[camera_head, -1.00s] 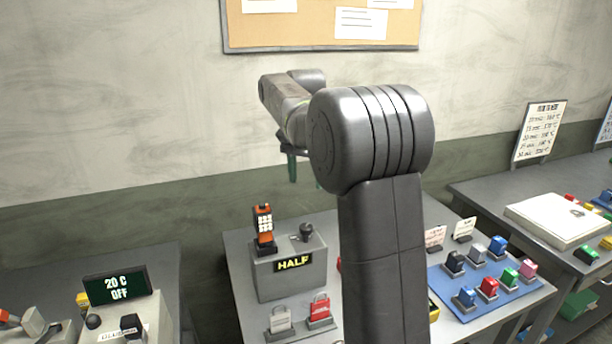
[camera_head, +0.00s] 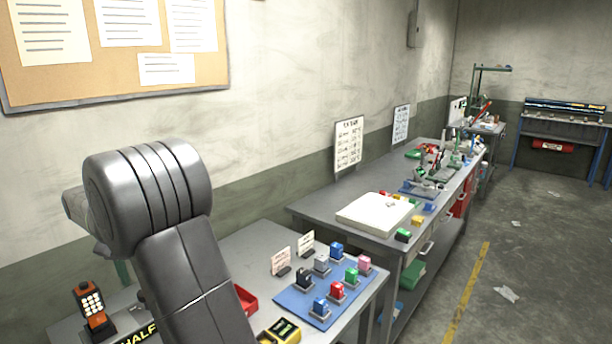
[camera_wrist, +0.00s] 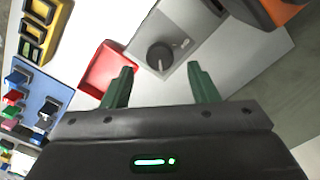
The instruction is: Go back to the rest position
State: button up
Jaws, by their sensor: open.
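My gripper (camera_wrist: 161,88) shows in the wrist view with its two green fingers apart and nothing between them. Beyond the fingers are a grey box with a black knob (camera_wrist: 160,57) and a red tray (camera_wrist: 108,68), both apart from the fingers as far as I can see. In the head view my arm stands raised at the left and hides most of the gripper; only a bit of green shows beneath the arm. An orange keypad handset (camera_head: 94,308) stands at the lower left, beside the partly hidden HALF sign (camera_head: 138,336).
A blue mat (camera_head: 296,299) with several coloured blocks lies on the near table. A yellow box (camera_head: 283,332) sits in front. A longer bench (camera_head: 318,206) with a white board (camera_head: 374,214) runs along the wall. Floor (camera_head: 535,240) at the right is mostly clear.

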notch_tip(320, 180, down, 4)
jog(key=shift+f+p, duration=0.1)
jog(key=shift+p, duration=0.2)
dwell(0.3)
